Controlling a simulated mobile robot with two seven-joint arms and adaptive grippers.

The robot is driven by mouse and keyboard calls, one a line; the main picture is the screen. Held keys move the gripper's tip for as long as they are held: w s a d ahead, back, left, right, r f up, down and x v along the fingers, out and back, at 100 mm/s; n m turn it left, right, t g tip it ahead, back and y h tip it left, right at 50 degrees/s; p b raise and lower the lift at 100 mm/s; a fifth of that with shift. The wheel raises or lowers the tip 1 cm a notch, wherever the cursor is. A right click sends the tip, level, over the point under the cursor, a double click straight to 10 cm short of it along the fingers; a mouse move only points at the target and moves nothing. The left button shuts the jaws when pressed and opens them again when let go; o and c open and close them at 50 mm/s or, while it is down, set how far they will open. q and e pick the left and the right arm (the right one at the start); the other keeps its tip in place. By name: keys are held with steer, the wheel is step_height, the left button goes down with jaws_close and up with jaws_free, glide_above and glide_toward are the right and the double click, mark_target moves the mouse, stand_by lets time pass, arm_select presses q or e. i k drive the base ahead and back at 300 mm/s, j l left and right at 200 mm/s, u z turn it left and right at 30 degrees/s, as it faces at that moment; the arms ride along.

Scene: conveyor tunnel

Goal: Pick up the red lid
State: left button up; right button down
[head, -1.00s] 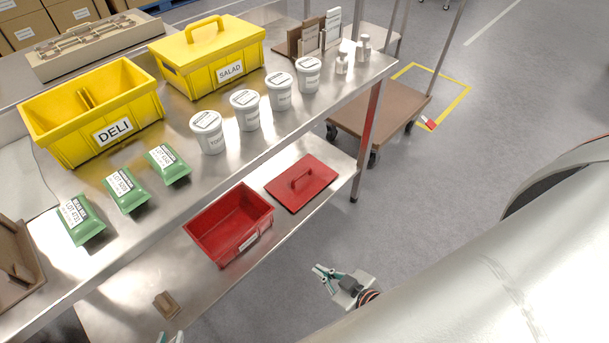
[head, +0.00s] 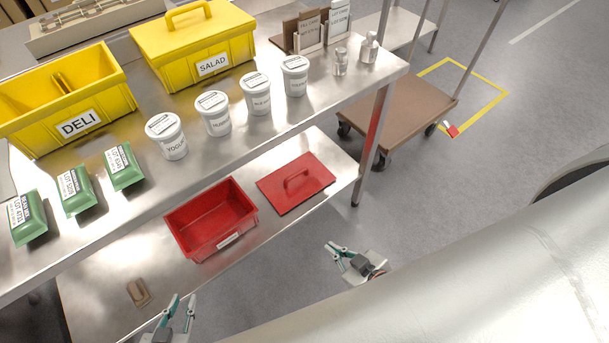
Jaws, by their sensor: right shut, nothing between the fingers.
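The red lid (head: 314,191) lies flat on the lower shelf, its handle (head: 297,178) upward, to the right of the open red bin (head: 178,222). The bin looks empty and has a white label on its front. My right gripper (head: 329,250) is shut and empty, in front of the shelf edge and nearer to me than the lid, not touching it. My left gripper (head: 182,299) is at the bottom of the view, fingers apart and empty, in front of the bin.
The upper shelf (head: 245,133) overhangs the lower one and carries yellow DELI (head: 112,113) and SALAD (head: 165,77) bins, white tubs (head: 217,122) and green packets (head: 124,178). A metal post (head: 370,150) stands right of the lid. A brown block (head: 139,291) lies on the lower shelf.

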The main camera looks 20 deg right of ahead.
mark_target(292, 184)
steer(key=i+l, duration=0.1)
steer(key=l, duration=0.5)
steer(key=i+l, duration=0.1)
steer(key=l, duration=0.45)
steer(key=i+l, duration=0.1)
steer(key=l, duration=0.5)
steer(key=i+l, duration=0.1)
steer(key=l, duration=0.45)
